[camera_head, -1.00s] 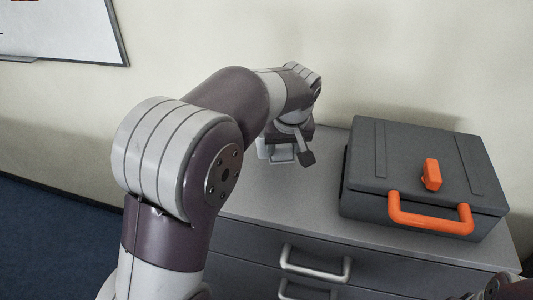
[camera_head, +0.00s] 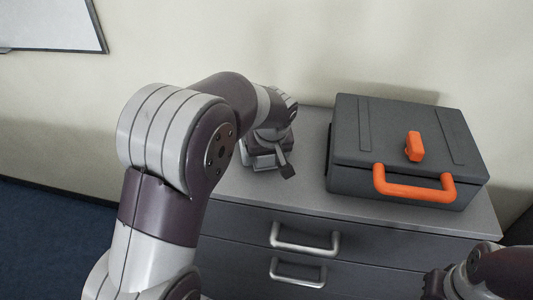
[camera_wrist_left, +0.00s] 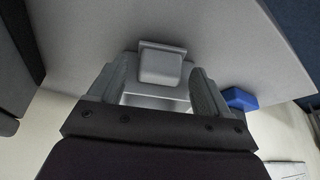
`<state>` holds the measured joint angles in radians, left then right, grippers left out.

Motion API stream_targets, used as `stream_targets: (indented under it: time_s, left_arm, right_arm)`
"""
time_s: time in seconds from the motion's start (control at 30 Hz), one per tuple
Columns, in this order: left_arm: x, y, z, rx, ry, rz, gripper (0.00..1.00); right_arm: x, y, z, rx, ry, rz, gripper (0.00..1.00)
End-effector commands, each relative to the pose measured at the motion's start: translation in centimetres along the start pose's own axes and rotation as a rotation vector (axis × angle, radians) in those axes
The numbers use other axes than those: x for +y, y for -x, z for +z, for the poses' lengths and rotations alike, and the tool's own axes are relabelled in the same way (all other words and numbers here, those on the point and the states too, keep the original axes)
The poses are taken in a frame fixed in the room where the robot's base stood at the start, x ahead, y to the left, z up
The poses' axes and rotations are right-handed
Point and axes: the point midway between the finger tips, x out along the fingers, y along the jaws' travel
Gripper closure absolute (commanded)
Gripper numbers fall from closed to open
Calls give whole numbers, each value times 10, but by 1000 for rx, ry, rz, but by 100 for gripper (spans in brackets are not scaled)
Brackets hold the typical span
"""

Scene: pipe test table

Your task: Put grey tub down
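A small light grey tub (camera_wrist_left: 161,66) shows between the fingers of my left gripper (camera_wrist_left: 158,88) in the left wrist view. The fingers stand apart with the tub between them and appear to close on its sides. In the head view the left gripper (camera_head: 270,158) is low over the left part of the grey cabinet top (camera_head: 305,150), and a bit of the tub (camera_head: 262,161) shows under it. I cannot tell whether the tub's base touches the top. My right gripper (camera_head: 435,284) is only partly visible at the lower right, its fingers unclear.
A dark grey case (camera_head: 395,150) with an orange handle (camera_head: 412,190) and latch fills the cabinet top's right part. A strip between it and my left gripper is free. Drawer handles (camera_head: 305,240) stick out in front. The left wrist view shows a blue block (camera_wrist_left: 240,99).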

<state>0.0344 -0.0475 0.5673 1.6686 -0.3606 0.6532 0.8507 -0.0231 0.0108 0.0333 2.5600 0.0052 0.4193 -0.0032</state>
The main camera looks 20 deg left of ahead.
Motion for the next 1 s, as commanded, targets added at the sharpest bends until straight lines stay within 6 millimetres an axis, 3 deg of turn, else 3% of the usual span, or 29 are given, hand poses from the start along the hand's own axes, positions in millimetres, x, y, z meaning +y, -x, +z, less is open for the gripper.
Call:
stream_targets:
  time_s: [0.27,0.6,0.77,0.87,1.0]
  left_arm:
    - [0,8,-2,2,0,1,22]
    - [1,92,-3,5,-1,3,22]
    - [0,118,-2,1,-1,1,22]
    - [-1,109,14,-35,-64,7,22]
    - [-13,59,87,-166,-338,75,22]
  right_arm:
    - [0,5,-1,0,0,0,57]
    - [0,7,-1,0,0,0,57]
    - [0,13,-2,0,0,0,57]
    - [0,13,-2,0,0,0,57]
    - [0,13,-2,0,0,0,57]
